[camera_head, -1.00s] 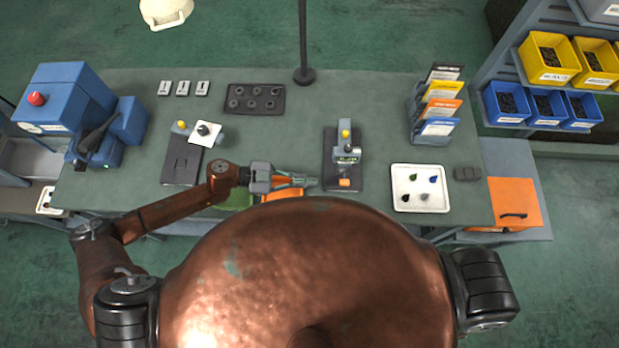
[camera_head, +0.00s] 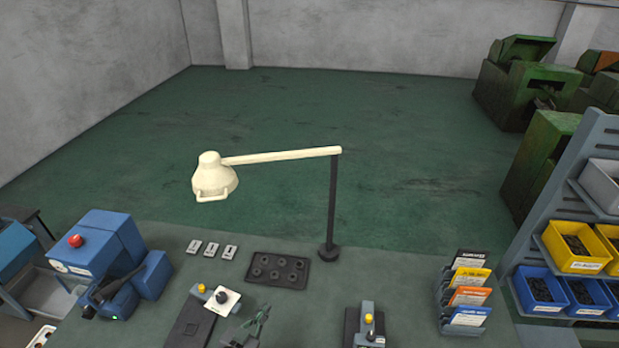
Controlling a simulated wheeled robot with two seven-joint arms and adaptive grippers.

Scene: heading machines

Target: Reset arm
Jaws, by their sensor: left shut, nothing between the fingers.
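My left gripper (camera_head: 262,317) shows at the bottom edge, shut and empty, with its fingers pointing up and to the right. It is just right of a dark plate fixture with a white square and black knob (camera_head: 222,299). It is left of a second small fixture with a yellow knob (camera_head: 368,321). The rest of my left arm is cut off below the picture. My right gripper is not in view.
On the workbench (camera_head: 310,310) stand a blue machine with a red button (camera_head: 92,247), a black tray of rings (camera_head: 278,269), a cream lamp (camera_head: 213,177) on a dark post, and a card rack (camera_head: 466,290). Blue and yellow bins (camera_head: 572,246) fill shelving at the right.

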